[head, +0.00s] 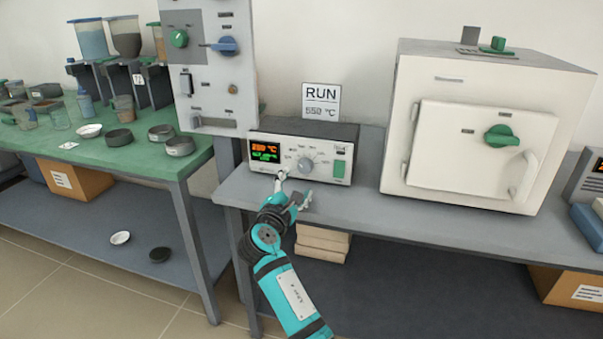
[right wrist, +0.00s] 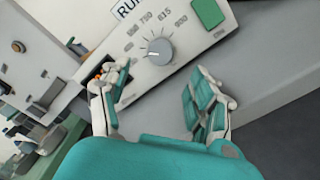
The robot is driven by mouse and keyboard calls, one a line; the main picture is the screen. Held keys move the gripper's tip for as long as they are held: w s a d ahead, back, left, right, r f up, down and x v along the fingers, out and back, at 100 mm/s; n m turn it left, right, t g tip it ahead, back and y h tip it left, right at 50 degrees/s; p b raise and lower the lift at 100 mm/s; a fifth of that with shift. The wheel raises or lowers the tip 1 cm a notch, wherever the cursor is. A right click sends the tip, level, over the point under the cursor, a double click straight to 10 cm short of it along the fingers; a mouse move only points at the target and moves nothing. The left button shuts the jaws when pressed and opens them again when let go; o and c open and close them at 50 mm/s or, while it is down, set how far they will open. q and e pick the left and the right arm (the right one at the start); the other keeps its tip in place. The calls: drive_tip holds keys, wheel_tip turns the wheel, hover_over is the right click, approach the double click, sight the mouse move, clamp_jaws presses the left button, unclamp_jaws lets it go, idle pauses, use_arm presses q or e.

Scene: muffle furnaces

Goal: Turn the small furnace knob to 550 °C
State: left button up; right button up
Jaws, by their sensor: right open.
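The furnace controller (head: 257,176) is a pale box with a dark top on the grey bench, with an orange and green display (head: 266,150) whose digits are too small to read surely. Its round grey knob (head: 305,164) sits right of the display; in the right wrist view the knob (right wrist: 159,51) has printed numbers around it, such as 750, 815 and 900. My right gripper (head: 292,187) is open and empty, just in front of the panel and below the knob. In the right wrist view its fingers (right wrist: 165,85) are spread apart, short of the knob. My left gripper is not in view.
A RUN sign (head: 321,101) reading 550 °C stands behind the controller. A white furnace (head: 395,150) with a green door knob (head: 501,136) stands to the right. A grey panel with knobs (head: 213,108) rises at the left, beside a green table (head: 95,154) with dishes. Bench between is clear.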

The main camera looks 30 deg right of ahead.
sight(303, 169)
drive_tip(key=b+x, duration=0.1)
drive_tip(key=x, duration=0.5)
drive_tip(key=shift+w+d, duration=0.15)
drive_tip(key=shift+d, duration=0.05)
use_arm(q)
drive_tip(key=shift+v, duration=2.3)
use_arm(e)
drive_tip(key=shift+x, duration=0.85)
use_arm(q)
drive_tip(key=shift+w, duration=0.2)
use_arm(e)
drive_tip(key=shift+a, duration=0.1)
drive_tip(key=shift+c, duration=0.3)
drive_tip(key=c, duration=1.1)
